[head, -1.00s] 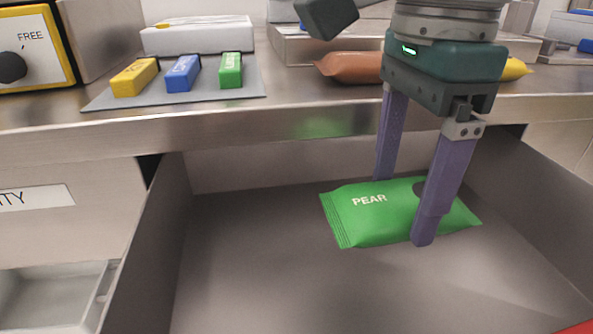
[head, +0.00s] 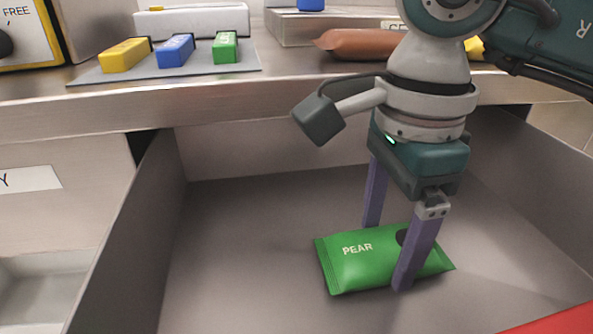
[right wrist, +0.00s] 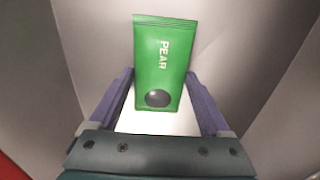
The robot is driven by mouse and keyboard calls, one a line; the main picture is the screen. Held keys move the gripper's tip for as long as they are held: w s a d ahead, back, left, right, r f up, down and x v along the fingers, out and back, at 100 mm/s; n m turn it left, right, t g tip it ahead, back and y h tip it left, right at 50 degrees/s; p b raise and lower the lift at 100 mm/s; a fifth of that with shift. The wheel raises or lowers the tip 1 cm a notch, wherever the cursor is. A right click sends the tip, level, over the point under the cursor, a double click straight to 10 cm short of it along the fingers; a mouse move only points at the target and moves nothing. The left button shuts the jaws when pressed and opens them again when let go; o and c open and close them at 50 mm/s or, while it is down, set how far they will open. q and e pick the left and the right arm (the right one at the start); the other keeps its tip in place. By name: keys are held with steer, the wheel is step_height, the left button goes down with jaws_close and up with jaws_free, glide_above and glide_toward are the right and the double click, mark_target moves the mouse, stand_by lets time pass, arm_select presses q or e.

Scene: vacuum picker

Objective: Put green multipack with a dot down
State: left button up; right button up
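The green multipack (head: 362,268), marked PEAR with a dark dot, is inside the open grey drawer (head: 230,255). My right gripper (head: 387,256) points down from above, with one purple finger on each long side of the pack. The fingers are shut on it near the dotted end. The right wrist view shows the pack (right wrist: 163,60) between the fingertips (right wrist: 160,73), its PEAR end reaching away from the gripper. The pack is close over the drawer floor or on it; I cannot tell which. My left gripper is not in view.
The steel counter (head: 100,105) runs behind the drawer. On it are a grey mat (head: 215,75) with yellow (head: 124,55), blue (head: 175,50) and green (head: 225,47) blocks, and a brown pack (head: 350,42). The drawer floor left of the pack is clear.

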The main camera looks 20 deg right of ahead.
mark_target(385, 244)
steer(key=shift+o, duration=1.4)
steer(key=shift+r, duration=0.1)
steer(key=shift+r+p, duration=0.3)
steer(key=shift+p, duration=0.1)
step_height(385, 244, up, 12)
steer(key=p, duration=0.3)
steer(key=shift+f, duration=0.2)
